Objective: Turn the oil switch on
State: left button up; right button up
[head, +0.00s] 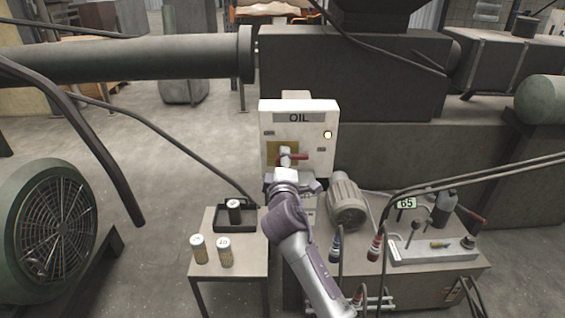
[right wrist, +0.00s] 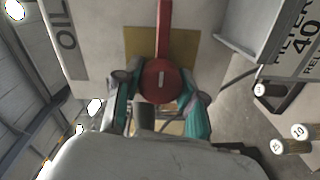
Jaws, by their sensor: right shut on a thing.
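The white oil switch box (head: 328,113) with its OIL label stands at centre in the head view. In the right wrist view the handle (right wrist: 163,28) runs up from a round red hub (right wrist: 160,82). My right gripper (head: 284,160) is at the switch; in the right wrist view its fingers (right wrist: 163,87) are shut on the hub from both sides. My left gripper is not in view.
A small table (head: 232,273) at lower left of the box holds two cans and a dark tray (head: 254,221) with another can. A grey motor (head: 346,203) and a bench with levers stand to the right. A large fan (head: 57,225) is at far left.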

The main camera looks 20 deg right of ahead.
jog(key=shift+f, duration=0.1)
jog(key=o, duration=1.2)
jog(key=shift+c, duration=0.2)
jog(key=v, duration=1.2)
